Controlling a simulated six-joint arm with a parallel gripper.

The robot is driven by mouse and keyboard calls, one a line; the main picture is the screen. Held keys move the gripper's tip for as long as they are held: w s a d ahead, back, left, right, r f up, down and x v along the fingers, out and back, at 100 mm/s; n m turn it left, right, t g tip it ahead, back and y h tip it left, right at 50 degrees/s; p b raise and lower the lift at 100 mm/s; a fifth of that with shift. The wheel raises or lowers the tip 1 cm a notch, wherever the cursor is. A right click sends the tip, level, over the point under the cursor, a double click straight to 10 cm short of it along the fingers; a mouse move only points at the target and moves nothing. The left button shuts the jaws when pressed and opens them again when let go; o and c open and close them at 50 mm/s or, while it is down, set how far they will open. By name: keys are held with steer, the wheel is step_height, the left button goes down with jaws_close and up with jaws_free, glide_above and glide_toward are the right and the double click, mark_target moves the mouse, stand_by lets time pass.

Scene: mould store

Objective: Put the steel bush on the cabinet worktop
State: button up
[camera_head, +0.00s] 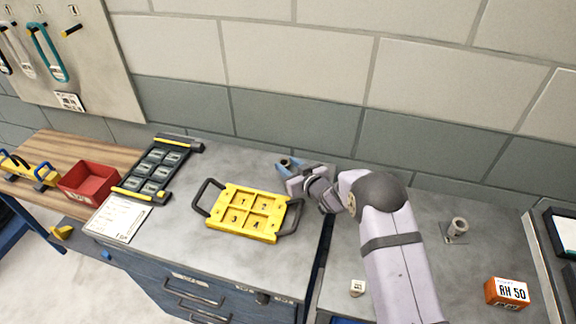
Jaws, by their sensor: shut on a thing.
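My gripper (288,167) is over the far right part of the grey cabinet worktop (185,228). It is shut on a small round thing with a dark top (284,162), which I take for the steel bush. The fingers and wrist hide most of it, and I cannot tell whether it touches the worktop.
A yellow tray (215,221) with dark handles lies left of my gripper. A black rack (173,142) and a paper sheet (121,221) lie further left, beside a red bin (88,181). An orange box (506,292) and a small white block (357,287) are on the right-hand bench.

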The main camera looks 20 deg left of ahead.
steer(key=shift+f, duration=0.15)
steer(key=o, duration=1.2)
steer(key=shift+r, duration=0.2)
steer(key=shift+b+v, duration=1.5)
steer(key=shift+v, duration=4.5)
steer(key=shift+d, duration=0.1)
